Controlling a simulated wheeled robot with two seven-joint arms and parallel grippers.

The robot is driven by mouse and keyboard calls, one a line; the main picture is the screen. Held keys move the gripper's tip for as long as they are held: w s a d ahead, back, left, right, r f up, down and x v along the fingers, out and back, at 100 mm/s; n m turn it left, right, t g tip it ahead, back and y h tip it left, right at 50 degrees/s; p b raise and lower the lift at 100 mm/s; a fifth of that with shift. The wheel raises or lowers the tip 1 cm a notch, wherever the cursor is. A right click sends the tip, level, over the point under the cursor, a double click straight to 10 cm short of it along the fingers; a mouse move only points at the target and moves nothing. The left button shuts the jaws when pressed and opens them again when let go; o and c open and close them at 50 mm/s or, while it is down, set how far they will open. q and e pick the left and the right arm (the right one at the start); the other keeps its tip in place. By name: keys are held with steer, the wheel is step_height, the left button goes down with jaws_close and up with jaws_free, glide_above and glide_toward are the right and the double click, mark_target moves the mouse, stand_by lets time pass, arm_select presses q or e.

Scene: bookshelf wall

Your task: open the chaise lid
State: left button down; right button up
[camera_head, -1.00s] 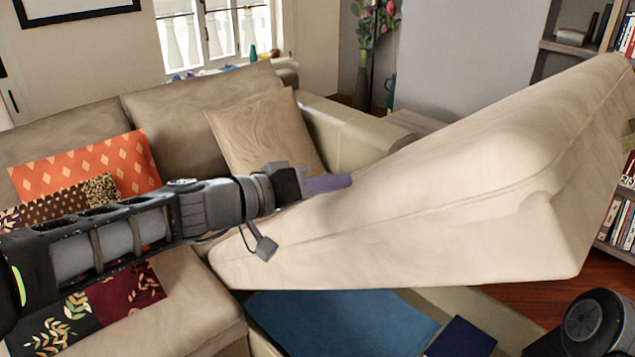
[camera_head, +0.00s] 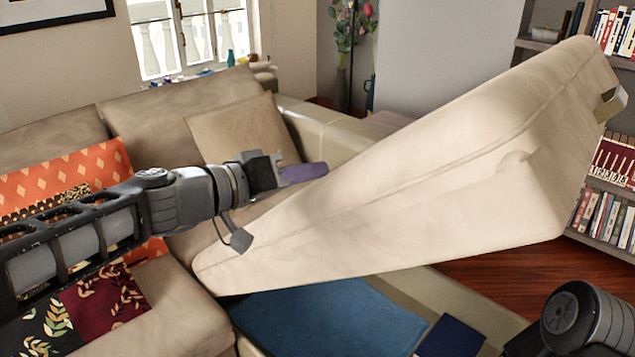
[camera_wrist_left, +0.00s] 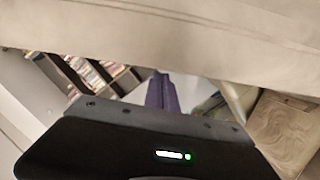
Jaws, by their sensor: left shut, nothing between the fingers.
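The beige chaise lid (camera_head: 430,185) is tilted up, its right end high and its left end low near the sofa seat. Below it the storage space shows, with a blue folded item (camera_head: 330,318) inside. My left gripper (camera_head: 305,172) has purple fingers that are shut and empty, at the upper left edge of the lid. I cannot tell whether they touch it. In the left wrist view the purple fingers (camera_wrist_left: 161,95) are together, and the lid's pale surface (camera_wrist_left: 160,40) fills the top. My right gripper is out of view; only a dark part of my right arm shows at lower right.
A beige cushion (camera_head: 240,130) and an orange patterned pillow (camera_head: 68,172) rest on the sofa at left. A dark blue item (camera_head: 452,338) lies in the storage space. A bookshelf (camera_head: 610,185) stands behind the lid at right. Wooden floor (camera_head: 500,275) is bare below it.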

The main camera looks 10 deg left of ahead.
arm_select(q)
steer(key=v, duration=0.9)
steer(key=shift+s, duration=0.25)
steer(key=shift+f, duration=0.1)
